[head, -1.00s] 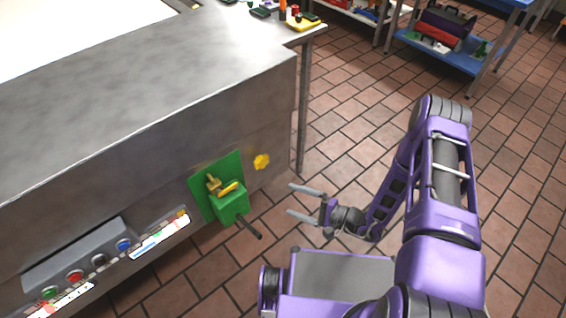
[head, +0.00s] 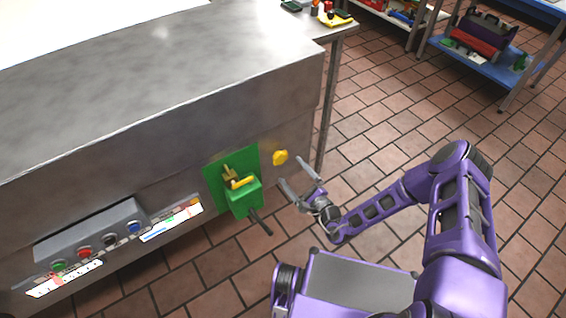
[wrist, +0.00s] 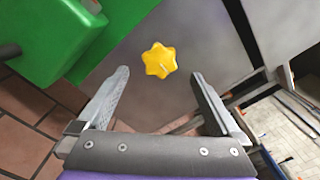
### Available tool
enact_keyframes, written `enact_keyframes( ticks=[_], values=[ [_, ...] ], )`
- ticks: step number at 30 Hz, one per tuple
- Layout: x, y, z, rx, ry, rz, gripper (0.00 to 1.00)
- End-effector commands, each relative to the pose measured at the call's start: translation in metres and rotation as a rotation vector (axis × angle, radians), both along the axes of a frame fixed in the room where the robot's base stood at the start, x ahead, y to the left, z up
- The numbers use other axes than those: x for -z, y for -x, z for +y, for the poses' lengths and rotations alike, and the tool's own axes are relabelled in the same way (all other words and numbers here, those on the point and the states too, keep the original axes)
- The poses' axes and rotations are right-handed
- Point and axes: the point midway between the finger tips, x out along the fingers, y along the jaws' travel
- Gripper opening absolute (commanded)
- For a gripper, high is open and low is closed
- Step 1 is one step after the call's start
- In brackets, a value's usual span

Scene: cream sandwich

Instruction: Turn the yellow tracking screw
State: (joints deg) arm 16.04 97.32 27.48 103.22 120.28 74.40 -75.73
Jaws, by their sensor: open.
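The yellow tracking screw (head: 280,157) is a small star-shaped knob on the side panel of the steel machine, to the right of the green box. In the wrist view the screw (wrist: 159,60) lies beyond my fingertips, roughly midway between them, with nothing hiding it. My gripper (head: 292,171) is open and empty, just right of and below the screw in the head view. In the wrist view its two fingers (wrist: 158,76) are spread wide and appear apart from the screw.
A green box (head: 243,199) with a dark lever (head: 260,222) juts out left of my gripper. A grey button panel (head: 95,238) is farther left. A table leg (head: 328,105) stands right of the screw.

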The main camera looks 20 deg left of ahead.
Motion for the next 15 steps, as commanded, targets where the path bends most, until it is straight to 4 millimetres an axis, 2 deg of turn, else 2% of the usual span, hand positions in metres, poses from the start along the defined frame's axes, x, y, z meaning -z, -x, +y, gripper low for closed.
enact_keyframes(
  ticks=[1,6,15],
  values=[
    [0.001,-0.007,0.009,-0.003,-0.001,-0.003,1.0],
    [0.001,-0.026,0.031,-0.001,0.0,-0.002,1.0],
    [0.0,-0.04,0.047,-0.001,-0.001,0.0,1.0]
  ],
)
